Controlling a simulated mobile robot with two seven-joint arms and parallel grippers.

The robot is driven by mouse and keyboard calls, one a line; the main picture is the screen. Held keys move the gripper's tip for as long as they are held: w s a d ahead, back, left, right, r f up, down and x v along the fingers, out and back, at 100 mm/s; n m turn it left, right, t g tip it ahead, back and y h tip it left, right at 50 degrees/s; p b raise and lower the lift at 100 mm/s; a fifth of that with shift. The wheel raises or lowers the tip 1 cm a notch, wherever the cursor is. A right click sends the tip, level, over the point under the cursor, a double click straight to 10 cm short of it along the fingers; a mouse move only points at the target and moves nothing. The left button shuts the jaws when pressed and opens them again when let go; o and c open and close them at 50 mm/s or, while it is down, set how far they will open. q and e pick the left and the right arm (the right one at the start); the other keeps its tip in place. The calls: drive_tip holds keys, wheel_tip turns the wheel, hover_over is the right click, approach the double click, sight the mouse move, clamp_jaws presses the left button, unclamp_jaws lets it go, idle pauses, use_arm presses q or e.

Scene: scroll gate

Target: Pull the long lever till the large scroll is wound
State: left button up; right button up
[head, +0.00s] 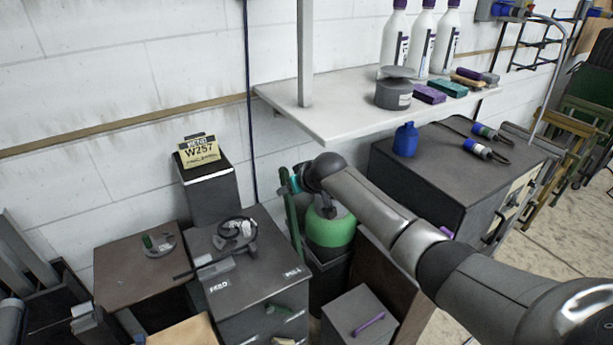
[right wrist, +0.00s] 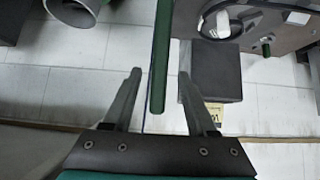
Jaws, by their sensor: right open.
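The long lever is a green upright bar (head: 291,212) beside the cabinet. It also shows in the right wrist view (right wrist: 160,62), with its end between my right gripper's fingers. My right gripper (right wrist: 159,74) is open, one finger on each side of the bar, with a visible gap to both. In the head view my right gripper (head: 288,182) is at the bar's upper part, partly hidden by my wrist. A dark round wheel-like part (head: 237,235) sits on the cabinet (head: 262,268) marked FEED and PULL. I cannot tell which part is the large scroll. My left gripper is not clearly visible.
A green rounded tank (head: 330,230) stands close under my right wrist. A white shelf (head: 330,118) with bottles and boxes hangs above. A dark box with a yellow W257 sign (head: 199,151) stands behind the cabinet. A dark cabinet (head: 450,180) stands to the right.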

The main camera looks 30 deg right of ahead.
use_arm(q)
drive_tip(key=shift+w+r+p, duration=0.1)
drive_tip(key=shift+r+p, duration=0.7)
drive_tip(key=shift+r, duration=0.15)
use_arm(e)
drive_tip(key=v, duration=1)
drive_tip(key=shift+f, duration=0.15)
